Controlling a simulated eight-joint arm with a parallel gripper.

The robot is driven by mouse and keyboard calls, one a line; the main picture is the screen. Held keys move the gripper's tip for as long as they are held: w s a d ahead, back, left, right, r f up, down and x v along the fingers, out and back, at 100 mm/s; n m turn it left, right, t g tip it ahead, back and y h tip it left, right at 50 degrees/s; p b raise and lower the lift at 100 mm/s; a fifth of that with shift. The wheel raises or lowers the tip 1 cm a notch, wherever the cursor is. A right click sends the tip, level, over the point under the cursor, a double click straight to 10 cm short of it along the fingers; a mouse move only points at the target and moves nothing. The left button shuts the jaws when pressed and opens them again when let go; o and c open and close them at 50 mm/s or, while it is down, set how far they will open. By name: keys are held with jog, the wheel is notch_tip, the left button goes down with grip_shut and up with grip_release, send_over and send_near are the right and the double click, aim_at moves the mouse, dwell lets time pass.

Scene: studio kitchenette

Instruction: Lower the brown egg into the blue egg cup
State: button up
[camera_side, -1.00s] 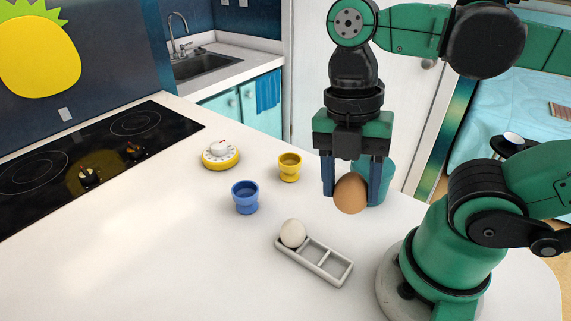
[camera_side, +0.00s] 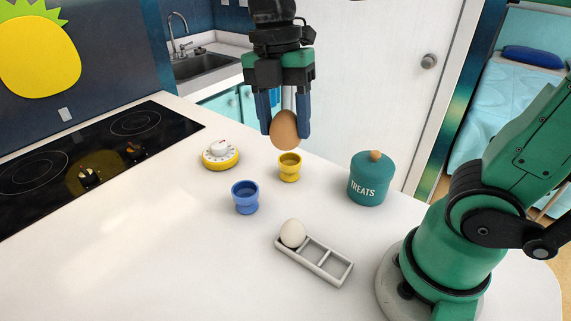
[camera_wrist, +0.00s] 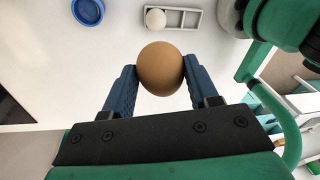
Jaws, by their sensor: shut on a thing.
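The brown egg (camera_side: 285,131) is between the blue fingers of my gripper (camera_side: 284,133), which is shut on it. It hangs in the air, in the side view above and just behind the yellow egg cup. The egg (camera_wrist: 160,69) fills the middle of the wrist view, between my fingertips (camera_wrist: 160,82). The blue egg cup (camera_side: 245,198) stands upright and empty on the white counter, left of and in front of the yellow cup. In the wrist view the blue cup (camera_wrist: 88,11) is at the top left, apart from the egg.
The yellow egg cup (camera_side: 289,167) is empty. A grey tray (camera_side: 330,270) holds a white egg (camera_side: 292,233) in one end compartment. A teal treats jar (camera_side: 368,181) stands at the right. The counter's left front is clear.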

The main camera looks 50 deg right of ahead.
send_over(244, 196)
notch_tip(244, 196, down, 10)
jog(key=shift+r, duration=0.1)
dwell(0.6)
jog(key=shift+f, duration=0.75)
jog(key=shift+f, duration=2.05)
dwell(0.7)
jog(key=o, duration=1.3)
jog(key=shift+o, duration=0.2)
jog(key=shift+r, duration=0.1)
